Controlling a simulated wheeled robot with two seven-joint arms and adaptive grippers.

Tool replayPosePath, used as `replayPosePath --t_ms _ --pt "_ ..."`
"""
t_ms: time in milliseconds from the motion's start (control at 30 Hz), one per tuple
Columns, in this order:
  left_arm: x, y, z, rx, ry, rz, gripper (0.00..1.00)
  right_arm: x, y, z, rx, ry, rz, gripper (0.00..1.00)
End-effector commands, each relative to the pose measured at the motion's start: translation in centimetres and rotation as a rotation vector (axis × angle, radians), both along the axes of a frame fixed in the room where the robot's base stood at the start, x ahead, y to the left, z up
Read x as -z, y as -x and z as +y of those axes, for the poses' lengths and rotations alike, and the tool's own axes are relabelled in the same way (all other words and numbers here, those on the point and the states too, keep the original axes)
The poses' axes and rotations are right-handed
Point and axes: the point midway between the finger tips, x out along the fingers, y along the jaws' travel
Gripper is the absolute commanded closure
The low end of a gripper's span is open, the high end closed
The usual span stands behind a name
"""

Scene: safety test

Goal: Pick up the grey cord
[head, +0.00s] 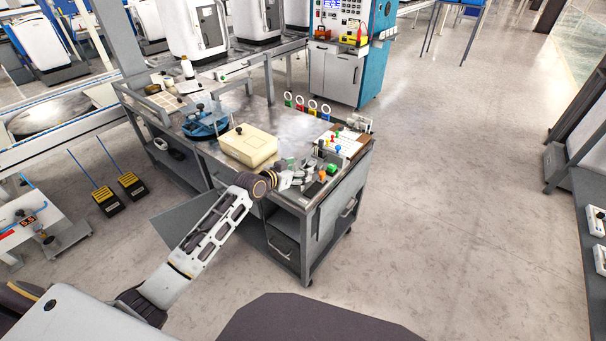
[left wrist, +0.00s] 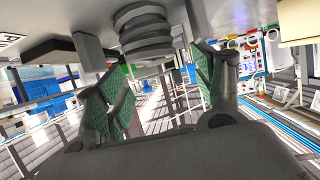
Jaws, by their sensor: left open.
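My left gripper (head: 302,173) is over the right end of the metal workbench (head: 296,122), low among small items. In the left wrist view the left gripper (left wrist: 158,88) is open, its green-padded fingers apart with nothing between the pads. A grey ribbed, coil-like thing (left wrist: 145,30) shows at the top of that view, beyond the fingers; it may be the grey cord, but I cannot be sure. In the head view I cannot make out the cord; the gripper and clutter cover that spot. My right gripper is not in view.
A cream box (head: 248,146) stands on the bench close to the left wrist. A blue clamp-like device (head: 206,122) is farther left. A green item (head: 332,168) and several small coloured pieces are near the gripper. The floor right of the bench is clear.

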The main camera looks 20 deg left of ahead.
Motion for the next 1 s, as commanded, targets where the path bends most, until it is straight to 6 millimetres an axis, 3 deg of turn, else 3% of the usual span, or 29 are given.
replayPosePath --t_ms 467,1000 --pt "0.2 -0.6 -0.2 0.000 0.001 -0.001 0.32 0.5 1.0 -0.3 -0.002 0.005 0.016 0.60" --pt "1.8 -4.3 -1.5 0.000 0.001 -0.001 0.32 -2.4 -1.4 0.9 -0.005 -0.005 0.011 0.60"
